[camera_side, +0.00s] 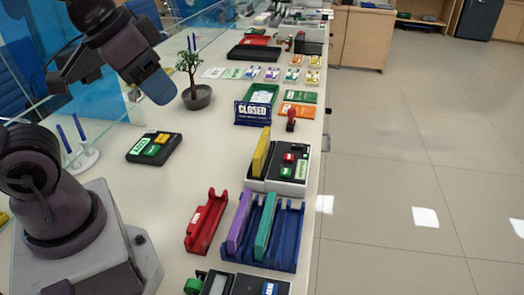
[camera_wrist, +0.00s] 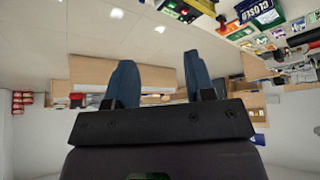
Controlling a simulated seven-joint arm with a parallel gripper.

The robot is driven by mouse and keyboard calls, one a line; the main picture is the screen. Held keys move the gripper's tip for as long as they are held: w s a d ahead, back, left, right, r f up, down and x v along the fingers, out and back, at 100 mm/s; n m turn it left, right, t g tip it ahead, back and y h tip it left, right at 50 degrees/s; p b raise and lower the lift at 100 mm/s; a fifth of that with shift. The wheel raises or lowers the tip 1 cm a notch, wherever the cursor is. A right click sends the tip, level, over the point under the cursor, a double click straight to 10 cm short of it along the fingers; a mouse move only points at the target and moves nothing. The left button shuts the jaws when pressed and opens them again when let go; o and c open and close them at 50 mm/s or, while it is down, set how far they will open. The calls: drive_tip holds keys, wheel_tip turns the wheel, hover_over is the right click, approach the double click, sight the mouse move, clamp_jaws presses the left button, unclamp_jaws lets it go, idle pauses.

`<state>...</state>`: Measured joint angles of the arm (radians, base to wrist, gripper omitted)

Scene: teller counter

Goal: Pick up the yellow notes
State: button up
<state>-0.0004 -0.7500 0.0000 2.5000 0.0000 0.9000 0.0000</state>
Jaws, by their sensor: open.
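The yellow notes (camera_side: 261,152) are a thin upright bundle at the left side of a black-and-white counting machine (camera_side: 287,170), right of the middle in the side view. I cannot make them out surely in the wrist view. My gripper (camera_side: 158,88) is raised above the counter at the upper left of the side view, well apart from the notes. In the wrist view its two blue fingers (camera_wrist: 161,75) stand apart with nothing between them, so it is open and empty.
A blue rack (camera_side: 289,238) in front of the machine holds purple notes (camera_side: 239,220) and teal notes (camera_side: 265,226). A red holder (camera_side: 206,221) stands left of it. A CLOSED sign (camera_side: 252,113), a potted tree (camera_side: 197,96) and a black keypad (camera_side: 154,148) are nearby. The counter's middle is clear.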

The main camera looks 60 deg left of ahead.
drive_tip(key=n+g, duration=0.6)
drive_tip(key=n, duration=0.3)
hover_over(262, 141)
wheel_tip(262, 141, down, 17)
wheel_tip(262, 141, down, 13)
drive_tip(key=shift+r, duration=0.2)
drive_tip(key=shift+c, duration=0.2)
clamp_jaws()
